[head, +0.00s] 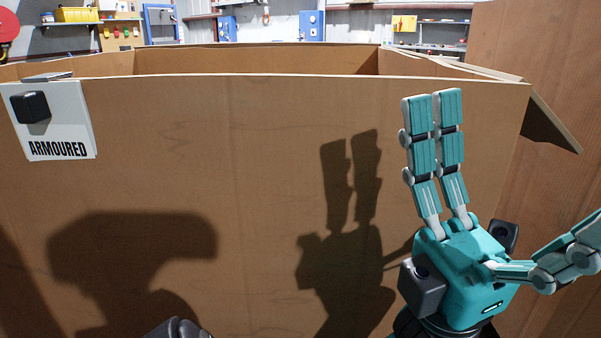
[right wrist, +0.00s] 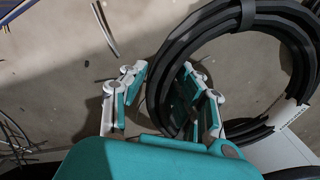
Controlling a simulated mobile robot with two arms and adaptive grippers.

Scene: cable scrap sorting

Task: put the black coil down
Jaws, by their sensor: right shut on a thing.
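The black coil (right wrist: 172,62) is a thick ring of several turns with a white printed tag (right wrist: 285,116). It fills the upper right of the right wrist view. My right gripper (right wrist: 163,78) is shut on the coil's left side, with teal fingers on both sides of it. I cannot tell whether the coil touches anything below. The coil and right gripper do not show in the head view. There, my left gripper (head: 437,130) is open and empty, two fingers up and one out to the right, in front of a cardboard wall.
A large cardboard box (head: 250,150) fills the head view, with a sign reading "ARMOURED" (head: 60,130) at its upper left. Shelves (head: 440,35) stand far behind. In the right wrist view, loose cable scraps (right wrist: 105,28) lie on a grey surface (right wrist: 60,75).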

